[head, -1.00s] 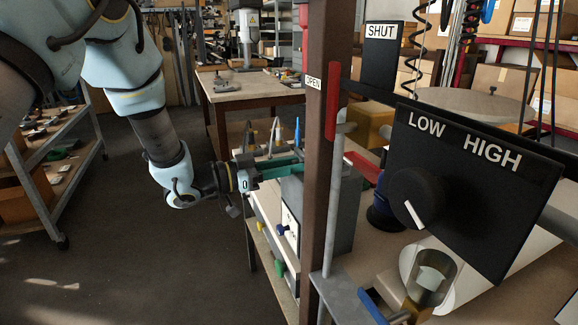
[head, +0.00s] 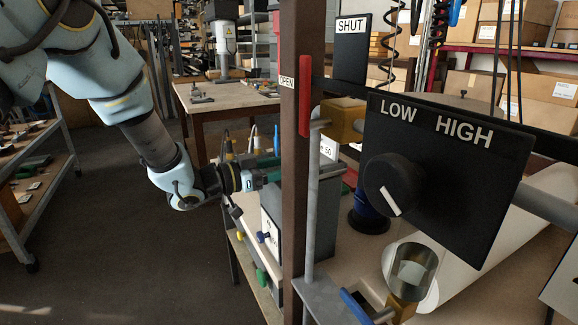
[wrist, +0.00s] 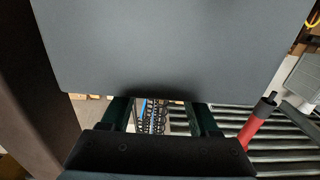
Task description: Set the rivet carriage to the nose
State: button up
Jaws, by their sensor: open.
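I cannot pick out the rivet carriage or the nose for certain in either view. My gripper (head: 268,172) has green fingers and reaches right, beside a grey box (head: 287,200) behind the brown post. The post partly hides that area, and contact cannot be told. In the wrist view my gripper (wrist: 160,108) has two fingers spread apart, with no held thing visible between them. A large plain grey surface (wrist: 175,45) fills the top of that view and hides the fingertips.
The brown post (head: 297,200), red handle (head: 304,97) and black LOW/HIGH panel (head: 440,190) with its knob (head: 393,183) stand to the right. The wrist view shows a red cylinder (wrist: 257,122) beside slats.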

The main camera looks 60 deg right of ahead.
jog(key=b+v, duration=0.3)
jog(key=v, duration=0.8)
jog(key=shift+s, duration=0.1)
